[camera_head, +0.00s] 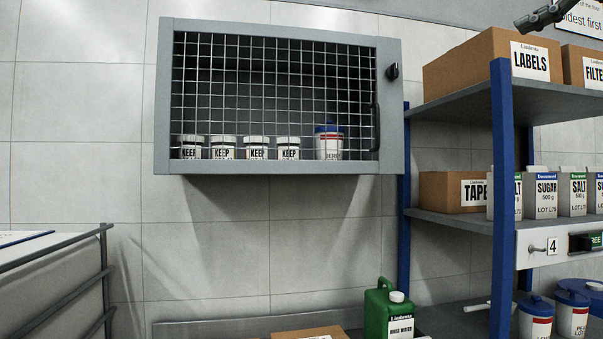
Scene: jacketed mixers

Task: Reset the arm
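A dark part of my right arm, which looks like the gripper (530,18), enters at the top right edge, in front of the wall sign and above the cardboard boxes. It is cut off by the frame, and I cannot tell if its fingers are open or shut. Nothing is clearly seen held in it. My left gripper and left arm are not in view.
A grey wall cabinet (280,26) with a closed mesh door holds several jars. On the right, a blue-post shelf (503,150) carries a LABELS box (465,65), a TAPE box (447,190) and cartons. A green jug (378,312) stands below. The wall between is bare.

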